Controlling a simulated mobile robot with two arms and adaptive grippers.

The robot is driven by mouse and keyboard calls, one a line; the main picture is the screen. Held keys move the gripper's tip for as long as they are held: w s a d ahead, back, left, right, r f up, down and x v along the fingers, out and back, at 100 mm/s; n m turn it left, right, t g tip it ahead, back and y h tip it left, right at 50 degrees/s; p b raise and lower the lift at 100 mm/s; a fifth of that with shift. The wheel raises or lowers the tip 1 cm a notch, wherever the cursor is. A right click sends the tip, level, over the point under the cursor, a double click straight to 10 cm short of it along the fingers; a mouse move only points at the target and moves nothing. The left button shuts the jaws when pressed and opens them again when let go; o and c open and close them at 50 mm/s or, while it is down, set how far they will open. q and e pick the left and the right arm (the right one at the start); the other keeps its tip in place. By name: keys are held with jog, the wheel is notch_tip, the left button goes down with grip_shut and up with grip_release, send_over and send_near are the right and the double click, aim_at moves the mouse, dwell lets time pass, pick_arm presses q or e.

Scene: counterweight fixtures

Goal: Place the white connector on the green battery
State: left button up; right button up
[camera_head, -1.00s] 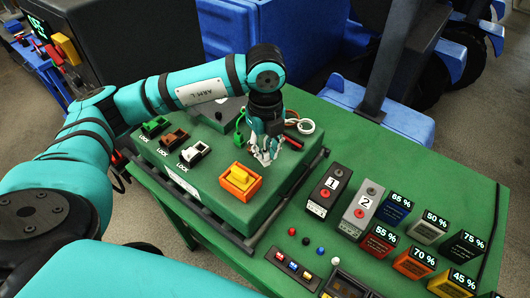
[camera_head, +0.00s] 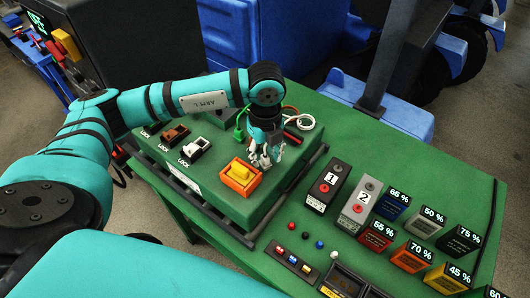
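My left gripper (camera_head: 262,161) points down over the right part of the raised green box (camera_head: 225,203), just behind the orange-framed yellow switch (camera_head: 240,174). Its fingers are small and pale, and I cannot tell whether they hold anything. A looped white cable (camera_head: 301,121) lies behind the gripper; its connector end is not clear and may be hidden by the hand. No battery is plainly green: the 50 % battery (camera_head: 426,222) looks pale, and the 75 % one (camera_head: 458,243) looks very dark. My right gripper is not in view.
A white LOCK switch (camera_head: 195,149) and a brown one (camera_head: 174,134) sit on the box's left. Units 1 (camera_head: 328,186) and 2 (camera_head: 359,206) stand right of it, with several coloured batteries beyond. A green connector (camera_head: 239,132) and a red one (camera_head: 291,137) lie behind the gripper.

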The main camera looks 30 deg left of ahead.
aim_at(266, 156)
pick_arm(q)
jog(key=shift+r, duration=0.1)
jog(key=shift+r, duration=0.25)
notch_tip(266, 156, up, 12)
jog(key=b, duration=0.2)
jog(key=shift+f+b, duration=0.15)
jog(key=shift+b, duration=0.15)
dwell(1.0)
